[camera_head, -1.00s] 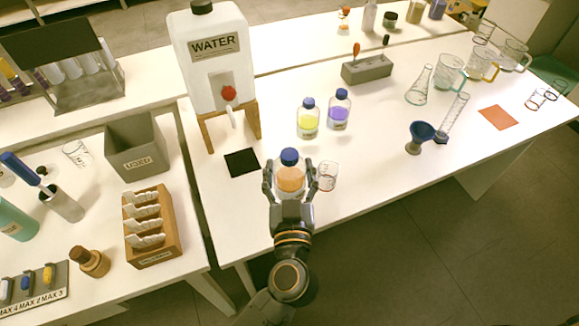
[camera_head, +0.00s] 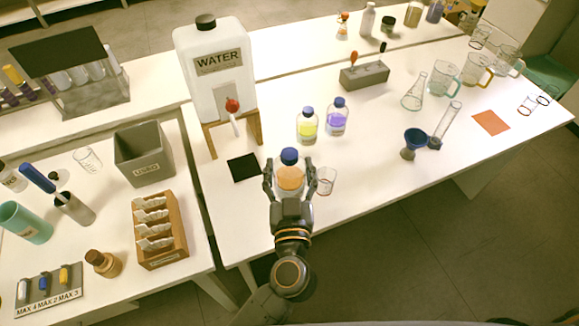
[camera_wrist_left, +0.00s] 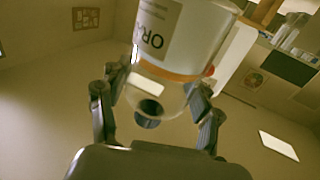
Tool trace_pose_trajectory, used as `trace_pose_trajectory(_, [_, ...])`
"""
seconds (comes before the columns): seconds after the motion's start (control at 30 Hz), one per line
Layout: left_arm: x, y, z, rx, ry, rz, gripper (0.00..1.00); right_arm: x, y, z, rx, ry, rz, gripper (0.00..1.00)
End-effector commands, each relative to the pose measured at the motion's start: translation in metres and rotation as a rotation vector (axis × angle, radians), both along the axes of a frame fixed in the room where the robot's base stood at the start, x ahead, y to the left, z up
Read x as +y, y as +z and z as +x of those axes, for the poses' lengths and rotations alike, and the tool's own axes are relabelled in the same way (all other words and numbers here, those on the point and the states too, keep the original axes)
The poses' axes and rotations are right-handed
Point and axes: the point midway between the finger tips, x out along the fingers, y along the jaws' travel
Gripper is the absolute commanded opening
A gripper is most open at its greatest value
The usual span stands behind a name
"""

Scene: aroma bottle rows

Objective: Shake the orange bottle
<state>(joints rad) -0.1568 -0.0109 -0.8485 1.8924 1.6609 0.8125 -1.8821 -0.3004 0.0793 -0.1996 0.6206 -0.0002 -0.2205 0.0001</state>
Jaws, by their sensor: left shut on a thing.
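The orange bottle (camera_head: 289,179), clear with orange liquid and a blue cap, stands about upright in the head view near the front edge of the white table. My left gripper (camera_head: 289,183) is shut on it, one finger on each side. In the left wrist view the bottle (camera_wrist_left: 184,35) shows close up, with a partly readable label and an orange band, between the fingers of my gripper (camera_wrist_left: 157,100). I cannot tell whether its base touches the table. My right gripper is not in view.
A small beaker (camera_head: 326,181) stands close right of the gripper. Yellow (camera_head: 307,126) and purple (camera_head: 337,117) bottles stand behind. A black square (camera_head: 243,168) lies to the left, before the water tank (camera_head: 216,75). The table's front right is clear.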

Motion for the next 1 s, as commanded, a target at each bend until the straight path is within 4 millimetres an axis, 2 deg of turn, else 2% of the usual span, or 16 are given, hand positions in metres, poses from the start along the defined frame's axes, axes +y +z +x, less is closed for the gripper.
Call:
trace_pose_trajectory(0.07, [0.0,0.004,0.0,-0.004,0.0,-0.002,0.2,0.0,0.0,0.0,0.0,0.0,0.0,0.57])
trace_pose_trajectory(0.13, [0.0,0.04,0.0,-0.01,0.003,-0.019,0.2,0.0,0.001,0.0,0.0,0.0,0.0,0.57])
trace_pose_trajectory(0.2, [0.0,0.065,0.0,-0.009,0.002,-0.014,0.2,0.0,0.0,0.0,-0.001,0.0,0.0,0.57])
trace_pose_trajectory(0.27, [0.0,0.057,0.0,0.0,-0.001,0.001,0.2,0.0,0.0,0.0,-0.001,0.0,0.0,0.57])
trace_pose_trajectory(0.33, [0.001,0.016,-0.001,0.009,-0.003,0.019,0.2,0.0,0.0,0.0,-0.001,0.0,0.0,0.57])
trace_pose_trajectory(0.4, [0.0,-0.001,0.0,0.0,-0.002,0.011,0.2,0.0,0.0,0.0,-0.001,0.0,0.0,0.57])
trace_pose_trajectory(0.47, [0.0,0.011,0.001,-0.007,0.001,-0.006,0.2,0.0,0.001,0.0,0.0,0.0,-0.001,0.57])
trace_pose_trajectory(0.53, [0.0,0.051,0.0,-0.012,0.004,-0.022,0.2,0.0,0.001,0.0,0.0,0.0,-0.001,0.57])
trace_pose_trajectory(0.6, [0.0,0.065,0.0,-0.006,0.001,-0.009,0.2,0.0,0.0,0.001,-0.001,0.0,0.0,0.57])
trace_pose_trajectory(0.67, [0.0,0.047,0.0,0.003,0.0,0.009,0.2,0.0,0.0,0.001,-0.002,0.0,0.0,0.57])
trace_pose_trajectory(0.7, [0.001,0.022,0.0,0.008,-0.002,0.018,0.2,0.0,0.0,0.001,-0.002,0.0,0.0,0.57])
trace_pose_trajectory(0.73, [0.0,0.008,0.0,0.007,-0.002,0.019,0.2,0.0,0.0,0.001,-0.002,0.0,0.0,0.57])
trace_pose_trajectory(0.8, [0.0,-0.001,0.0,-0.002,-0.001,0.006,0.2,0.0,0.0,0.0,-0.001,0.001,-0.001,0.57])
trace_pose_trajectory(0.83, [0.0,0.006,0.001,-0.006,0.0,-0.004,0.2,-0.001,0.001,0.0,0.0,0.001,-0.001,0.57])
trace_pose_trajectory(0.93, [0.0,0.059,0.0,-0.012,0.003,-0.019,0.2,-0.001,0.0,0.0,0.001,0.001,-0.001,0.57])
trace_pose_trajectory(1.0, [0.0,0.063,0.0,-0.004,0.0,-0.005,0.2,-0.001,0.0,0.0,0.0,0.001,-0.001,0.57])
